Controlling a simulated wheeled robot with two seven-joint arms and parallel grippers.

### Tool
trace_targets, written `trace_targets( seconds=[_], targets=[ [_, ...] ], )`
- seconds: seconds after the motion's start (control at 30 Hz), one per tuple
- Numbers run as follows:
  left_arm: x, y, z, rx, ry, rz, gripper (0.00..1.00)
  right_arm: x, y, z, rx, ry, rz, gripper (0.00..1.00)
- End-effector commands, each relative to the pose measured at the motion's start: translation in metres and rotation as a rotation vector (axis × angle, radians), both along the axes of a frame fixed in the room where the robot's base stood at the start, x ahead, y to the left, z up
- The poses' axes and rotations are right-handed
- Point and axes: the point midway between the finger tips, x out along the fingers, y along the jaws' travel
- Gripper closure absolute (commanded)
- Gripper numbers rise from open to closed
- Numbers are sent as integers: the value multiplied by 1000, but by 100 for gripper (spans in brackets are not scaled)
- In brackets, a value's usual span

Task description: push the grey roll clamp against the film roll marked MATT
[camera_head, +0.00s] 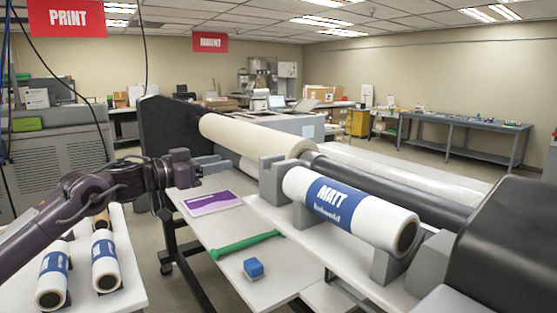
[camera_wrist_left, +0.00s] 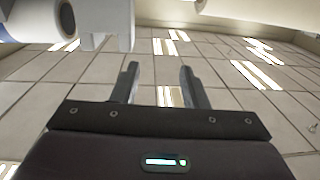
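The film roll marked MATT (camera_head: 345,210) is white with a blue label and rests on grey supports on the machine's front ledge. A grey block (camera_head: 272,180) stands at its left end, and another grey block (camera_head: 431,258) stands beside its right end; I cannot tell which is the clamp. My left gripper (camera_head: 212,165) is left of the left block, apart from it. In the left wrist view its two fingers (camera_wrist_left: 160,86) are apart with nothing between them. A roll end (camera_wrist_left: 66,18) and pale blocks (camera_wrist_left: 105,22) show at the top left there. My right gripper is out of view.
A low table below holds a purple sheet (camera_head: 212,202), a green rod-like tool (camera_head: 245,244) and a blue block (camera_head: 253,268). Two labelled rolls (camera_head: 105,260) lie on a white table at the left. A black machine housing (camera_head: 510,235) bounds the right.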

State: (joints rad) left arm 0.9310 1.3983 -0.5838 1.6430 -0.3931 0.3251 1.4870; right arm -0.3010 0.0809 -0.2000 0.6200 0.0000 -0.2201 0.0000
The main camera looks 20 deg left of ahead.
Motion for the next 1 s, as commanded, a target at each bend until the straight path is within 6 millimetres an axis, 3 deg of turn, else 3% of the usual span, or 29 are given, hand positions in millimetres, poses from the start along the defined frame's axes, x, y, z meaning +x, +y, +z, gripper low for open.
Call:
trace_targets(
  seconds=[0.27,0.7,1.0],
  targets=[
    [-3,3,-3,1,0,2,60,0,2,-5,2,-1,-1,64],
    [-55,34,-7,4,2,4,60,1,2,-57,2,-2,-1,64],
    [-67,40,-1,1,3,-1,60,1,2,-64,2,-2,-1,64]
  ],
)
